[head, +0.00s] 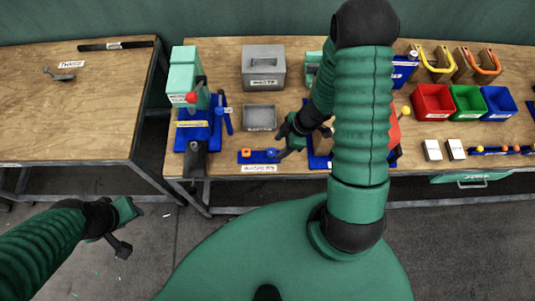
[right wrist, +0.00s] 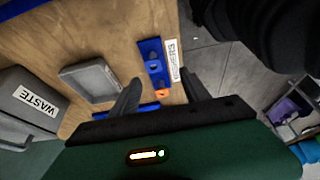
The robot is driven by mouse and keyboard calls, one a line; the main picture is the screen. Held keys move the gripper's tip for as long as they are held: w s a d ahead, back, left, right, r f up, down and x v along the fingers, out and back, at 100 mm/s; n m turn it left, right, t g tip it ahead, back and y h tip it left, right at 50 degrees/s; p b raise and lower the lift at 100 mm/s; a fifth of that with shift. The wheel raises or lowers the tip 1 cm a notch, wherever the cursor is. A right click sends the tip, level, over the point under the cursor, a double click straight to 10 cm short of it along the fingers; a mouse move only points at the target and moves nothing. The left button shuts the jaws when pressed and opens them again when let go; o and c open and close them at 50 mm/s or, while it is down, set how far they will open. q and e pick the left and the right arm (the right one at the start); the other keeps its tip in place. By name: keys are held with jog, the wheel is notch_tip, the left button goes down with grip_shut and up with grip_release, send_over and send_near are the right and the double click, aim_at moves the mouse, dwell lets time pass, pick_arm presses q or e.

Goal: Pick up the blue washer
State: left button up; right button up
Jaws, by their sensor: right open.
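In the right wrist view the blue washer (right wrist: 155,66) is above the orange washer (right wrist: 162,89) on the holder (right wrist: 151,48). The orange washer (head: 246,153) is at the holder's left end in the head view. My right gripper (head: 281,142) is open and empty, close to the blue washer's right. In the wrist view its fingers (right wrist: 162,82) stand apart on either side of the orange washer. My left gripper (head: 124,229) is open and empty, off the tables.
A grey tray (head: 260,118) and a grey waste box (head: 264,68) stand behind the holder. A green and blue press (head: 187,110) is at left. Red (head: 433,102), green and blue bins are at right. My right arm hides part of the table.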

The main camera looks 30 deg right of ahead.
aim_at(269, 152)
jog(key=f, duration=0.1)
jog(key=w+f+b, duration=0.1)
jog(key=f, duration=0.1)
jog(key=w+f, duration=0.1)
jog(key=f, duration=0.1)
jog(key=shift+d+f, duration=0.1)
jog(key=shift+d, duration=0.2)
jog(key=shift+a+f+b, duration=0.2)
jog(key=shift+f+b, duration=0.05)
jog(key=shift+b, duration=0.05)
jog(key=shift+w+a+r, duration=0.15)
jog(key=shift+a, duration=0.65)
jog(key=shift+c, duration=0.3)
jog(key=shift+a, duration=0.1)
jog(key=shift+c, duration=3.6)
pick_arm(q)
jog(key=shift+d+f, duration=0.7)
jog(key=shift+d, duration=0.2)
pick_arm(e)
jog(key=shift+d, duration=0.55)
grip_shut()
